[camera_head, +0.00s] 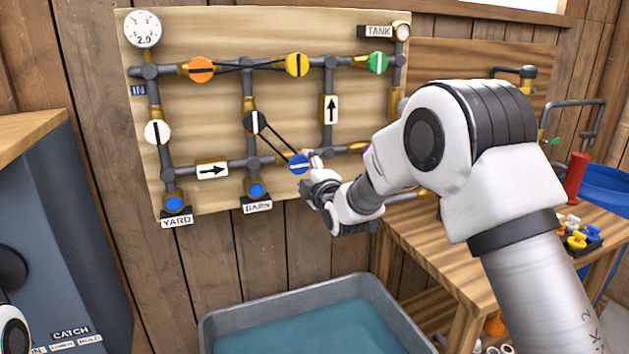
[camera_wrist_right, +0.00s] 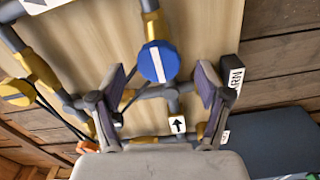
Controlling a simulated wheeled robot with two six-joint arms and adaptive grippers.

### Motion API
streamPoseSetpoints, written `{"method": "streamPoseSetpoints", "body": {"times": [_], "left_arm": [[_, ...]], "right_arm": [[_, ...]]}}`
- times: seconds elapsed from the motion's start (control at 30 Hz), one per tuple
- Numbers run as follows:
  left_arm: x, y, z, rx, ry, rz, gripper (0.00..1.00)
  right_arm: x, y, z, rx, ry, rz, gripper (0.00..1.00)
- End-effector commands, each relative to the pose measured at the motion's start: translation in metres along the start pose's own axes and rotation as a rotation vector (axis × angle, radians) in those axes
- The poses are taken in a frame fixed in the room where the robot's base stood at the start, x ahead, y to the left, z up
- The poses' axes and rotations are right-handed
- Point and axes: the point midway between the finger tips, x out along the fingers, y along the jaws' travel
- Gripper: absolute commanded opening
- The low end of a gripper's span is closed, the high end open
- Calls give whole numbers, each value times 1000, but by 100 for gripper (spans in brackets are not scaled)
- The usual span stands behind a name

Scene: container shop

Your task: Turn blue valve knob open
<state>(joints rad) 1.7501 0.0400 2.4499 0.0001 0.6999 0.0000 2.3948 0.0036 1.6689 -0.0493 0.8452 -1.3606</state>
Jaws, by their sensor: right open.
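The blue valve knob (camera_head: 299,163) is a round disc with a white stripe, on the lower pipe of the wooden board. Its stripe looks roughly in line with that pipe. Two dark rods run from it up to a black-and-white knob (camera_head: 255,122). My right gripper (camera_head: 312,167) is at the knob's right side in the head view. In the right wrist view, the blue knob (camera_wrist_right: 158,62) shows between the two spread fingers of the right gripper (camera_wrist_right: 161,78), with gaps on both sides. Contact is not visible. My left gripper is not in view.
The pipe board (camera_head: 215,120) also bears orange (camera_head: 201,70), yellow (camera_head: 297,64), green (camera_head: 377,62) and white (camera_head: 157,132) knobs. A grey water tub (camera_head: 212,325) stands below. A wooden table (camera_head: 445,240) with coloured parts is at the right, a dark cabinet (camera_head: 60,230) at the left.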

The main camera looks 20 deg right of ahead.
Motion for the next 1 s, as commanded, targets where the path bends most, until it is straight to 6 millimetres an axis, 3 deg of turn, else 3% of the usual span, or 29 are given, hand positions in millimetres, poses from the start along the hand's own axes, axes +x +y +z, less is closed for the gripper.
{"method": "streamPoseSetpoints", "body": {"times": [0.2, 0.33, 0.83, 0.93, 1.0], "left_arm": [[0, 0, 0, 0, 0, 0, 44], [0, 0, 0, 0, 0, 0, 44], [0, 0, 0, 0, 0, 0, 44], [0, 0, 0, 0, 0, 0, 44], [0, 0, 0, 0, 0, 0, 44]], "right_arm": [[-56, 0, 0, 1, 0, -2, 76], [-76, 0, 0, 0, 0, -2, 76], [-81, -2, 0, 0, 0, -3, 76], [-80, -24, 4, 2, -7, -39, 76], [-80, -62, 12, 5, -18, -97, 76]]}}
